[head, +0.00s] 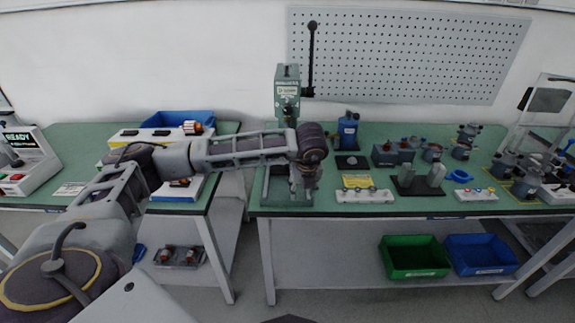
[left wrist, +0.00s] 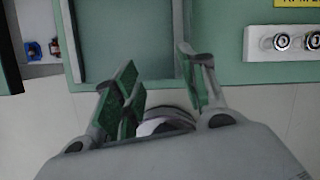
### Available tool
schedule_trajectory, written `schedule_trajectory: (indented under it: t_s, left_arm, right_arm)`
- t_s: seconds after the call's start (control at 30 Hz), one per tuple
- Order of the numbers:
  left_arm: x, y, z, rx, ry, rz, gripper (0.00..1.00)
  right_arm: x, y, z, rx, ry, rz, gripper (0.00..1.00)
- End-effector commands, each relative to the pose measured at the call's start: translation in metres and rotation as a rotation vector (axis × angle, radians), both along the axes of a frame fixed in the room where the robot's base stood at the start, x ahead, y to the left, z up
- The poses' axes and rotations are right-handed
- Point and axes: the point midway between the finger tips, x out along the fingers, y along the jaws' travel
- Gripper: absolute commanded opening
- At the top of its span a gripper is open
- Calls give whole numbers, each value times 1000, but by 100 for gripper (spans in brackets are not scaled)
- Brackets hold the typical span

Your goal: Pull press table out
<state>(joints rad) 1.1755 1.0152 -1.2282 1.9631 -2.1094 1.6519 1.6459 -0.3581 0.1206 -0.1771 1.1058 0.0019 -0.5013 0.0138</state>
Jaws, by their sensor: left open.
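The green press (head: 288,88) stands at the left end of the middle bench, with a black lever raised at its right. Its green base frame (head: 274,190) lies on the bench top and also shows in the left wrist view (left wrist: 122,40). I cannot make out the press table clearly as a separate part. My left gripper (head: 303,190) points down at the front right of the press base. In the left wrist view my left gripper (left wrist: 158,90) is open around the bench's front edge area, with a rounded dark and white thing (left wrist: 165,122) partly hidden behind it.
A white block with round fittings (head: 364,196) and a yellow label (head: 356,181) lie right of the gripper. Fixtures and motor parts stand further right. Green (head: 414,257) and blue (head: 481,254) bins sit on the lower shelf. A gap separates the left bench.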

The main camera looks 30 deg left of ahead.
Motion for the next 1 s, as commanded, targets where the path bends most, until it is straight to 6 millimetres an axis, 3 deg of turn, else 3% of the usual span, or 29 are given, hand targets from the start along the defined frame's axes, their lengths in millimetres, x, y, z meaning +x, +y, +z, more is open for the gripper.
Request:
schedule_trajectory:
  t_s: [0.13, 0.67, 1.0]
  left_arm:
    - [2, 18, 7, 49, -11, 45, 42]
    - [4, 22, 8, 53, -12, 50, 42]
    - [24, 43, 8, 53, -11, 52, 42]
  right_arm:
    - [-3, -1, -3, 0, -1, 0, 31]
    - [-3, -1, -3, -1, 0, 1, 31]
    - [-8, -3, -4, -3, 6, 1, 31]
